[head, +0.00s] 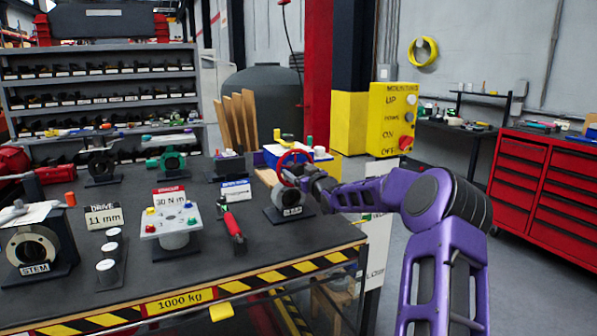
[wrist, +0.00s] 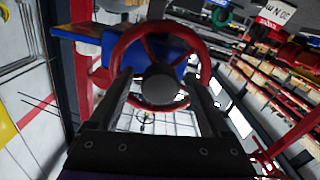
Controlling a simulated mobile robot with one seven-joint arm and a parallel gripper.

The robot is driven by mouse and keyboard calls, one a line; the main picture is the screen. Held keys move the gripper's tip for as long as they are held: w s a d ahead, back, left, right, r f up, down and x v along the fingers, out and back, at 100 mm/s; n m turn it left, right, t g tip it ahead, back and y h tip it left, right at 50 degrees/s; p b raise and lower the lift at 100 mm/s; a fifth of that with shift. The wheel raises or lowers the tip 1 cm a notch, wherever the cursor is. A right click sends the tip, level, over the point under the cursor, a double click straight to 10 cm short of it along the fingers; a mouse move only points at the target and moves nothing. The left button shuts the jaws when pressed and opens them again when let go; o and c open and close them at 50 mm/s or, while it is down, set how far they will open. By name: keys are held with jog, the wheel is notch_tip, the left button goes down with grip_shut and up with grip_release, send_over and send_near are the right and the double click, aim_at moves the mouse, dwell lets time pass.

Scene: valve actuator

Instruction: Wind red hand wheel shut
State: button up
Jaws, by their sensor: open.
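My gripper (head: 302,176) is at the wheel, reaching in from the right. In the wrist view my gripper (wrist: 158,92) is open, with one finger on each side of the hub and over the lower part of the wheel. I cannot tell whether the fingers touch the rim or spokes.
The dark workbench (head: 265,240) has a yellow-black striped front edge. A blue box (head: 300,154) stands behind the wheel. The floor right of the bench is clear.

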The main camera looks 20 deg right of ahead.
jog(key=shift+c, duration=0.3)
grip_shut()
jog(key=shift+r, duration=0.1)
jog(key=m+p, duration=0.1)
jog(key=m, duration=0.1)
jog(key=shift+m+p, duration=0.4)
jog(key=m+p, duration=0.1)
jog(key=m, duration=0.7)
jog(key=shift+d+p, duration=0.1)
jog(key=shift+p, duration=0.3)
jog(key=shift+m+b, duration=0.3)
jog(key=shift+m, duration=1.6)
